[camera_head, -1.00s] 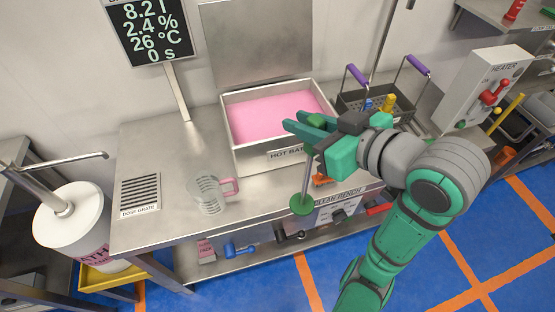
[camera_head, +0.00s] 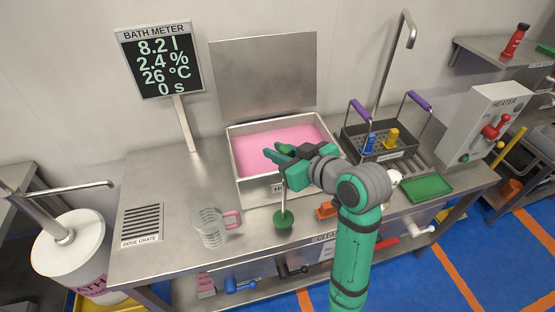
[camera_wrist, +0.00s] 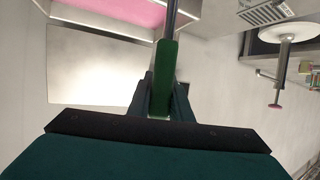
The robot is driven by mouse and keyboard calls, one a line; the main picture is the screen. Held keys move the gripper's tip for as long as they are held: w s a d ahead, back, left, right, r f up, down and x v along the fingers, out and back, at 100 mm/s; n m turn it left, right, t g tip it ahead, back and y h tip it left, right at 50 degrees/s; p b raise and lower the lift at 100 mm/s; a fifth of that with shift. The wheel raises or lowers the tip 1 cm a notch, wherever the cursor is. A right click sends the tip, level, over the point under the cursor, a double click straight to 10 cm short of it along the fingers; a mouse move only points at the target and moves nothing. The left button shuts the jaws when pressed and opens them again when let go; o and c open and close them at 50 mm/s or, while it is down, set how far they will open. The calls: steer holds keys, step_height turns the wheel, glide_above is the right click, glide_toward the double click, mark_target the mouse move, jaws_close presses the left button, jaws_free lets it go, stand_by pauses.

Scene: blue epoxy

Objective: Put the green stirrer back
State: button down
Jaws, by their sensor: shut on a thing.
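The green stirrer has a thin grey rod and a green round end (camera_head: 284,219), which hangs low in front of the bath, above or near the bench top; I cannot tell if it touches. My gripper (camera_head: 280,155) is in front of the pink bath and shut on the stirrer's upper part. In the wrist view the stirrer's green handle (camera_wrist: 163,80) sits between the fingers, with the grey rod running on from it. A green tray (camera_head: 428,188) lies on the bench at the right. No stirrer holder is clearly visible.
The hot bath (camera_head: 232,150) holds pink liquid, its lid raised behind. A glass beaker (camera_head: 209,227) with a pink handle stands left of the stirrer. A dark basket (camera_head: 352,143) with purple handles stands right. An orange object (camera_head: 326,211) lies nearby. The bench's left is mostly clear.

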steer(key=shift+f, duration=1.7)
steer(key=c, duration=1.6)
jaws_free()
steer(key=v, duration=1.2)
